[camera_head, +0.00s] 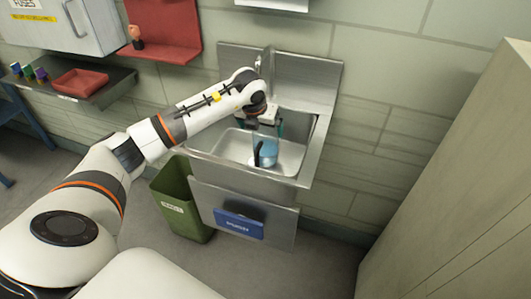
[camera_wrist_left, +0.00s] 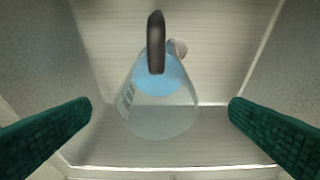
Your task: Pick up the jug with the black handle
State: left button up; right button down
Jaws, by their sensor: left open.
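The jug (camera_head: 268,155) is clear with blue in it and stands in the metal sink (camera_head: 228,148). Its black handle (camera_head: 257,153) faces left in the head view. In the left wrist view the jug (camera_wrist_left: 160,112) is centred, with the dark handle (camera_wrist_left: 156,42) at the top. My left gripper (camera_head: 267,128) is open above the jug. In the left wrist view its green fingers (camera_wrist_left: 160,115) are wide apart, one on each side of the jug, with gaps and no contact visible. My right gripper is not in view.
The sink walls stand close around the jug, and a faucet (camera_head: 268,65) rises behind. A green bin (camera_head: 178,200) stands left of the sink. A shelf with a red tray (camera_head: 79,83) is at left. A large pale panel (camera_head: 460,180) stands at right.

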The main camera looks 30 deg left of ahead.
aim_at(265, 137)
pick_arm(q)
jog(key=b+x, duration=0.2)
jog(key=x, duration=0.2)
jog(key=b+x, duration=0.2)
jog(key=x, duration=0.2)
jog(key=shift+w+d+b, duration=0.1)
jog(key=shift+d+b, duration=0.1)
jog(key=shift+b, duration=0.1)
jog(key=shift+r, duration=0.15)
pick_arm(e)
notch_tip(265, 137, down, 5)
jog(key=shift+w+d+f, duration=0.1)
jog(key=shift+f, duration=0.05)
pick_arm(q)
jog(key=c, duration=1.2)
jog(key=shift+r, duration=0.2)
jog(key=shift+c, duration=0.6)
